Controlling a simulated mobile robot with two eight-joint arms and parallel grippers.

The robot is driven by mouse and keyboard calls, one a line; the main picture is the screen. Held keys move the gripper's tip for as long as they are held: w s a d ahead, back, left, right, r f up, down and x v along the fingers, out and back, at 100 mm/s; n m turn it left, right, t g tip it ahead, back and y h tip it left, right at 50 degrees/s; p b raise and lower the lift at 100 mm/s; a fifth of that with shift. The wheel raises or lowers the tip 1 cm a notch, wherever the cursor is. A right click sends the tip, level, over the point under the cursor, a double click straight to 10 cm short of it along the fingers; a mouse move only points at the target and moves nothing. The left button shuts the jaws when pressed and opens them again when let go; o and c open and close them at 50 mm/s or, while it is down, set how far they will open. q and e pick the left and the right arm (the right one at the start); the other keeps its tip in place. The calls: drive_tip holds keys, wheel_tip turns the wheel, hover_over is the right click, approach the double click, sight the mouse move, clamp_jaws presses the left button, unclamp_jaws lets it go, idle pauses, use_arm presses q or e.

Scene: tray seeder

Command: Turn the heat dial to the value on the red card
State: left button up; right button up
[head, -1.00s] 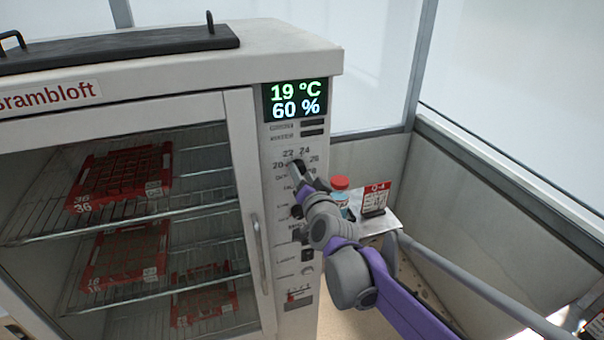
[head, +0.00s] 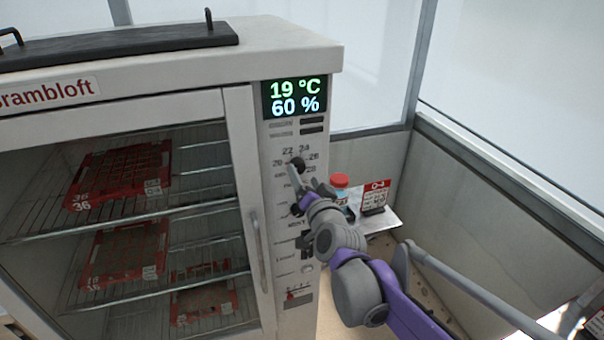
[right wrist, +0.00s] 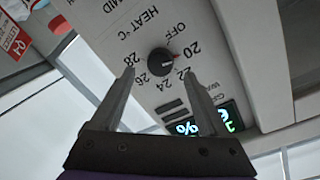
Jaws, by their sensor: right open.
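The heat dial (head: 298,164) is a round black knob on the cabinet's front panel, ringed by printed numbers. In the right wrist view the dial (right wrist: 161,61) has a red pointer mark that sits on the side of 20 and 22, seemingly nearer 20. My right gripper (right wrist: 159,72) is open, its two fingers on either side of the dial in that picture with gaps to it. In the head view my right gripper (head: 297,179) is just below the dial. My left gripper is out of view.
The cabinet display (head: 295,97) reads 19 °C and 60 %. Other knobs and switches lie below the dial. The glass door with its handle (head: 261,240) is left of the panel. A red-capped bottle (head: 340,182) stands beside the card.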

drive_tip(key=v, duration=0.7)
drive_tip(key=shift+s, duration=0.4)
drive_tip(key=shift+d, duration=0.1)
drive_tip(key=s+d+f+n+g+h, duration=0.2)
drive_tip(key=s+d+f+g, duration=0.3)
drive_tip(key=s+f, duration=0.6)
drive_tip(key=s+d+f+n+g+h, duration=0.2)
drive_tip(key=s+d+f+g, duration=0.3)
drive_tip(key=s+d+f, duration=0.4)
drive_tip(key=s+f, duration=0.3)
drive_tip(key=s, duration=0.1)
drive_tip(key=shift+s+d+f+n+g, duration=0.3)
drive_tip(key=shift+s+d+n+g, duration=0.05)
drive_tip(key=shift+s+n+g, duration=0.05)
